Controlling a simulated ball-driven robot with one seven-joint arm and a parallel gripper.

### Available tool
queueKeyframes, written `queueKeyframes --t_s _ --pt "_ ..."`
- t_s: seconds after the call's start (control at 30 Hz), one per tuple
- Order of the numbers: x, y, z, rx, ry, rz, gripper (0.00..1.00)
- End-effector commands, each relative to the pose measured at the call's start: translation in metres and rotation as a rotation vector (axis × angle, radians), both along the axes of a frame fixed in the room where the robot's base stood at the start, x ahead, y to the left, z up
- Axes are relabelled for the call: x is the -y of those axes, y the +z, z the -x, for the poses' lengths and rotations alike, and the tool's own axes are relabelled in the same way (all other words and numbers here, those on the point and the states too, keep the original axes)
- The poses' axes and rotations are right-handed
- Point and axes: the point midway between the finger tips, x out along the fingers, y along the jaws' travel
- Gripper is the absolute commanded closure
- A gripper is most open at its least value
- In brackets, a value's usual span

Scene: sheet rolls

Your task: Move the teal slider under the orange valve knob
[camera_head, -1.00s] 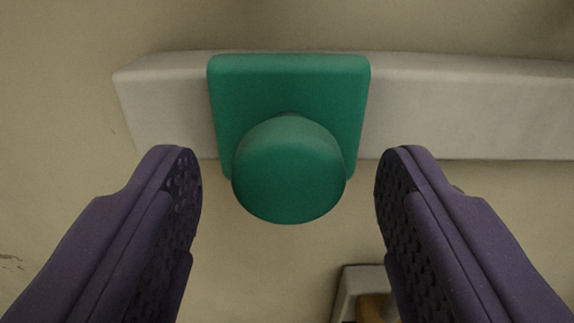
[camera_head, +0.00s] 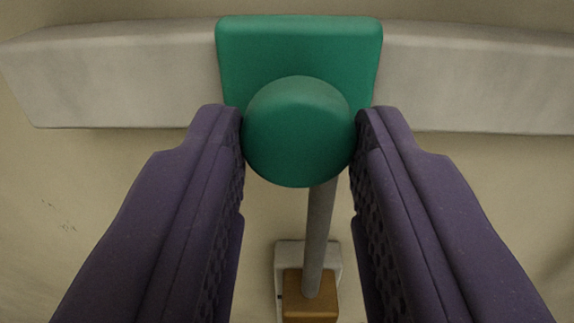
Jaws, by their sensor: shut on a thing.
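The teal slider (camera_head: 298,40) is a rounded square plate with a round teal knob (camera_head: 297,130) at its front. It sits on a pale horizontal rail (camera_head: 110,75) on the wall, some way in from the rail's left end. My gripper (camera_head: 298,130), with two purple fingers, is shut on the slider's round knob, one finger on each side. I see no clear orange valve knob in this view.
Below the rail, an orange-brown block (camera_head: 310,309) sits on a pale mount (camera_head: 292,255), with a grey rod (camera_head: 319,238) rising from it behind my fingers. The rail runs on past the right edge.

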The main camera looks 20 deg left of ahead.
Motion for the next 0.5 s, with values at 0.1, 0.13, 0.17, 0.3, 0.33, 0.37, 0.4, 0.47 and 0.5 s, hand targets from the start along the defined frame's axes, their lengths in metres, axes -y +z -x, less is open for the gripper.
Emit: queueKeyframes --t_s 0.1,0.13,0.17,0.3,0.33,0.37,0.4,0.47,0.5 --pt "0.031 -0.007 -0.008 0.005 -0.006 -0.003 1.0" --pt "0.038 -0.007 -0.009 0.004 -0.006 -0.002 1.0" --pt "0.045 -0.007 -0.011 0.004 -0.006 -0.004 1.0" --pt "0.069 -0.006 -0.017 0.002 -0.004 -0.003 1.0" --pt "0.074 -0.005 -0.018 0.003 -0.004 -0.002 1.0" --pt "0.077 -0.005 -0.019 0.003 -0.003 -0.002 1.0" --pt "0.081 -0.004 -0.019 0.002 -0.003 0.0 1.0" --pt "0.086 -0.003 -0.021 0.001 -0.003 -0.002 1.0" --pt "0.088 -0.003 -0.021 0.001 -0.002 -0.001 1.0"
